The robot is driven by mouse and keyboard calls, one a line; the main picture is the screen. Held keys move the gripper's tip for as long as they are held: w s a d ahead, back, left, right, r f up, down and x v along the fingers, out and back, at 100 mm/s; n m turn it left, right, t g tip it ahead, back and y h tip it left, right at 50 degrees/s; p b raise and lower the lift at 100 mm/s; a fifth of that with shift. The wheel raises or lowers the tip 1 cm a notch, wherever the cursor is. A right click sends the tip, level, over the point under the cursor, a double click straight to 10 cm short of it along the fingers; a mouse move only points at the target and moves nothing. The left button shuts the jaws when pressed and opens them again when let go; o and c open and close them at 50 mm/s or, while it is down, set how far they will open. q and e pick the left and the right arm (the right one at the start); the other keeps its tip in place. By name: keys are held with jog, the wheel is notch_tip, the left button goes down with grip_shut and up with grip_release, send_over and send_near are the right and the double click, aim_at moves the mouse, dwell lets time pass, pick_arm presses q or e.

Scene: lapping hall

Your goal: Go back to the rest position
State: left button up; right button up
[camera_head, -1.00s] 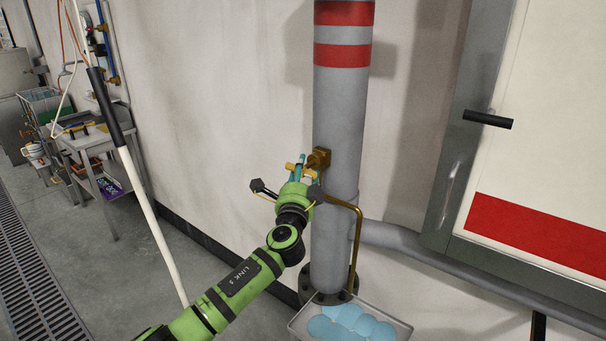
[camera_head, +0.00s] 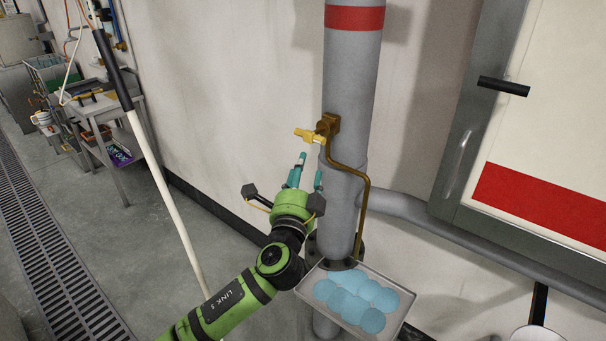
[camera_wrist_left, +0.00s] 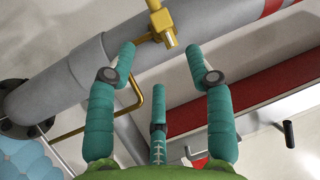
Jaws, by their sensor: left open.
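My left gripper (camera_head: 308,176) is open and empty, with teal fingers spread on a green hand, in front of the grey pipe column. A brass valve (camera_head: 318,133) with a yellow handle sits on the column above the fingertips, apart from them. In the left wrist view the open fingers (camera_wrist_left: 160,65) also show, with the brass valve (camera_wrist_left: 160,22) beyond them and nothing between them. My right gripper is in neither view.
The grey column (camera_head: 350,70) stands by the wall. A tray (camera_head: 390,283) of several blue discs sits at its foot, right of my arm. A white pole (camera_head: 155,165) leans at left. A trolley (camera_head: 110,120) stands far left. A cabinet door is at right.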

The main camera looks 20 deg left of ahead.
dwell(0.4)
pick_arm(q)
notch_tip(320, 180, down, 25)
jog(key=s+a+n+g, duration=0.2)
jog(key=a+g, duration=0.1)
jog(key=g, duration=0.3)
jog(key=s+a+f+n+g+h, duration=0.1)
jog(key=s+f+g, duration=0.1)
jog(key=s+f, duration=0.45)
jog(key=s+f+n+g, duration=0.2)
jog(key=s+f, duration=0.1)
jog(key=f, duration=0.7)
jog(key=s+f+n+g, duration=0.2)
jog(key=s+f, duration=0.5)
jog(key=s, duration=0.7)
jog(key=s+f+n+g+h, duration=0.1)
jog(key=s+f+n+g, duration=0.2)
jog(key=s+f, duration=0.5)
jog(key=s+d+f+n+g, duration=0.1)
jog(key=s+f+n+g, duration=0.2)
jog(key=s+f, duration=0.5)
jog(key=s, duration=1.2)
jog(key=shift+s+g+h, duration=0.15)
jog(key=shift+g+h, duration=0.25)
jog(key=shift+c, duration=1.4)
jog(key=shift+d, duration=0.1)
